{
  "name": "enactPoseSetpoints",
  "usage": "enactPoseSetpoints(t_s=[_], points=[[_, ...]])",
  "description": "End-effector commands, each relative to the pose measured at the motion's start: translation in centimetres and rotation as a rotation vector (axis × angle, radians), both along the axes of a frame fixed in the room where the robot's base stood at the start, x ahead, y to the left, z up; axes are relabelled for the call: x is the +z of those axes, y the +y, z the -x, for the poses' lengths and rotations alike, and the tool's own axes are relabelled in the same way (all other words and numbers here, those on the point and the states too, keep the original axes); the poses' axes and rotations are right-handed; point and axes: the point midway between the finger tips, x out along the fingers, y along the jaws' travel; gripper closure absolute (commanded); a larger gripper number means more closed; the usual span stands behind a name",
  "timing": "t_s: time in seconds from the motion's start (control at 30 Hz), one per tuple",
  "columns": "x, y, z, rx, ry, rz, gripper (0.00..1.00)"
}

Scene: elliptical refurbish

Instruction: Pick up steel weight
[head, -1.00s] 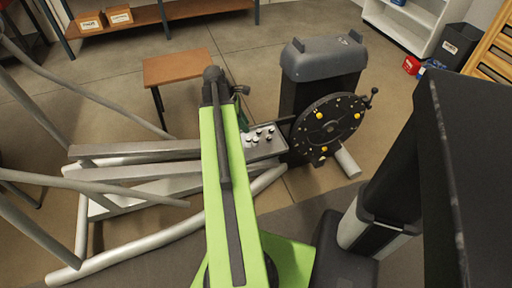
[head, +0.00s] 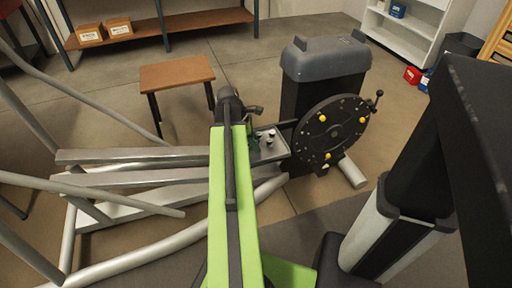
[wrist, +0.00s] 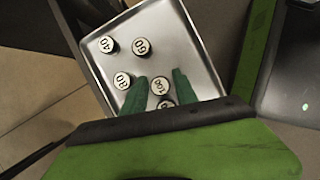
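Several small steel weights with dark sides and pale numbered tops stand on a metal tray (wrist: 190,55). In the wrist view one weight (wrist: 109,44) is at upper left, one (wrist: 141,46) at upper middle, and one (wrist: 122,80) left of my left finger. Another weight (wrist: 160,86) shows between my green fingertips, with one more (wrist: 165,104) partly hidden below it. My gripper (wrist: 160,80) is open over the tray, its fingers apart; contact with a weight cannot be told. In the head view my arm hides part of the tray (head: 270,155).
A dark disc with yellow knobs (head: 335,130) and a grey-topped machine housing (head: 325,62) stand just right of the tray. Metal frame bars (head: 140,155) lie to the left.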

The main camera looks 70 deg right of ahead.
Motion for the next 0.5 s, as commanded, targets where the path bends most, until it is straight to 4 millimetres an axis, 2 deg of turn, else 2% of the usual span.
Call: enactPoseSetpoints(t_s=[0.03, 0.27, 0.5], points=[[0.08, 0.00, -0.02, 0.000, 0.000, 0.000, 0.68], [0.09, 0.01, -0.05, 0.000, 0.000, 0.000, 0.98], [0.08, 0.02, -0.06, 0.000, 0.000, 0.000, 1.00]])
